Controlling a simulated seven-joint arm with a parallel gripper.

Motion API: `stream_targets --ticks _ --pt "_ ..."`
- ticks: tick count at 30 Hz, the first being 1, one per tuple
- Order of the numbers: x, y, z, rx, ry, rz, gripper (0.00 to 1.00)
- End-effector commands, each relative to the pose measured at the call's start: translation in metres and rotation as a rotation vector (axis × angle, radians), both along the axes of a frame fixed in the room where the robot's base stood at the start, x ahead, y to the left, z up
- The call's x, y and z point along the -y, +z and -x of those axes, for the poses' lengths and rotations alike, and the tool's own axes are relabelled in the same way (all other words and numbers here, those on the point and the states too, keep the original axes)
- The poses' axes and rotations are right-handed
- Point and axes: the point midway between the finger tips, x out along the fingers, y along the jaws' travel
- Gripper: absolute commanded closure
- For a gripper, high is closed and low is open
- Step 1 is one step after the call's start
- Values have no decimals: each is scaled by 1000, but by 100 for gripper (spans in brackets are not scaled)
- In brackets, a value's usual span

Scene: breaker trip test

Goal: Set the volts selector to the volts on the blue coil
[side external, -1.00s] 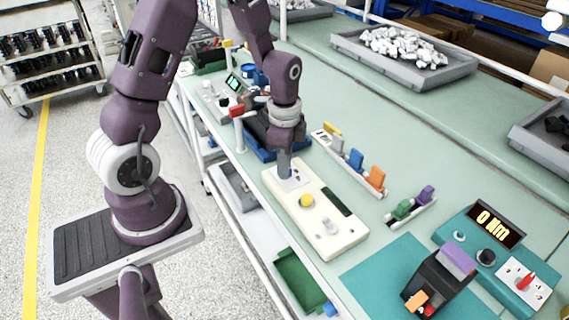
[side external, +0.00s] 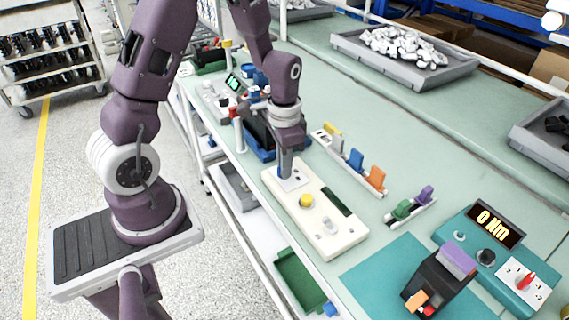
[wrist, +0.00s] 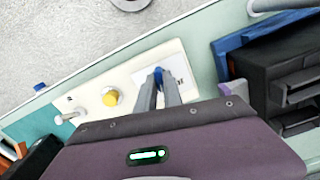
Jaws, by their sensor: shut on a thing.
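A long cream panel (side external: 345,238) carries a yellow button (side external: 306,201), a pale lever (side external: 329,226) and a dark strip. My gripper (side external: 288,176) points down at the panel's far end. In the wrist view my gripper (wrist: 158,82) is shut around a small blue knob (wrist: 158,74), which appears to be the selector; the fingers hide most of it. The lettering beside it is partly covered, and its setting cannot be read. A blue block (side external: 355,160), perhaps the blue coil, stands upright in a rack between pale and orange blocks; no volts marking is legible on it.
Green and purple blocks stand in a shorter rack (side external: 411,212). A teal meter box (side external: 483,257) reads "0 Nm". A black device (side external: 438,281) stands on a teal mat (side external: 385,275). Grey trays (side external: 405,68) sit behind. Bench space behind the racks is clear.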

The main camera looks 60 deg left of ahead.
Motion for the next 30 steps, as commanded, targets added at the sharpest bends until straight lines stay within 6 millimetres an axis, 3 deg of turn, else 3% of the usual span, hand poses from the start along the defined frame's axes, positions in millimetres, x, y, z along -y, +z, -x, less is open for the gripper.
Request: stream_targets --ticks 18,30 --pt "0 1 0 1 580 0 100" --pt "0 1 0 2 873 0 100"
